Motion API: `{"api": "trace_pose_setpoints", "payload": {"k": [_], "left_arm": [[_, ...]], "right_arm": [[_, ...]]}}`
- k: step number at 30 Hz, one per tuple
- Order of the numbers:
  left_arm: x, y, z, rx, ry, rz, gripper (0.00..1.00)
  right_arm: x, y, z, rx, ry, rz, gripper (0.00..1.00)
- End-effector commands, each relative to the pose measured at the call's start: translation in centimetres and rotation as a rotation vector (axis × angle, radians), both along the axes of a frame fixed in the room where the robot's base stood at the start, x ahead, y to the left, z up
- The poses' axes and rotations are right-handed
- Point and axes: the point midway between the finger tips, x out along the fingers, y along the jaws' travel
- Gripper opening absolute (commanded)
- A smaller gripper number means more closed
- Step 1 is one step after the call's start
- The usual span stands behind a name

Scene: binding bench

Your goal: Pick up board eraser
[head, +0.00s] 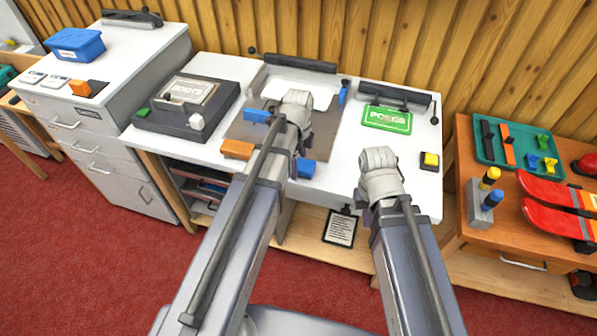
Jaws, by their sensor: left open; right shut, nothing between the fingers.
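I cannot tell for certain which item is the board eraser. A small yellow-and-black block (429,161) lies at the right end of the white bench, and an orange-and-dark block (82,89) lies on the left cabinet; either could be it. My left gripper end (297,104) is over the grey mat in the bench's middle, open, with its fingers hard to make out. My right gripper end (378,165) is over the bench's front right part, left of the yellow-and-black block and apart from it. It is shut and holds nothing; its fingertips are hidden.
A blue block (257,115), an orange block (237,150) and another blue block (306,168) are around the mat. A wooden table (462,221) with a tray stands right.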

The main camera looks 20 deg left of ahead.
Motion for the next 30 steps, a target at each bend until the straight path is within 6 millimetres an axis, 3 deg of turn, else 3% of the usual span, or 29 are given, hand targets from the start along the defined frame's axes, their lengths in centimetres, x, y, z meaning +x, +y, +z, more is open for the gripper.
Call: {"api": "trace_pose_setpoints", "payload": {"k": [6,27,30], "left_arm": [[0.00,-0.01,0.10,0.000,0.000,0.000,0.98],[0.00,-0.01,0.09,0.000,0.000,0.000,0.19],[0.00,-0.01,0.09,0.000,0.000,0.000,0.12]], "right_arm": [[0.00,0.00,0.09,0.000,0.000,0.000,0.00],[0.00,0.00,0.09,0.000,0.000,0.000,0.00],[0.00,0.00,0.09,0.000,0.000,0.000,0.00]]}}
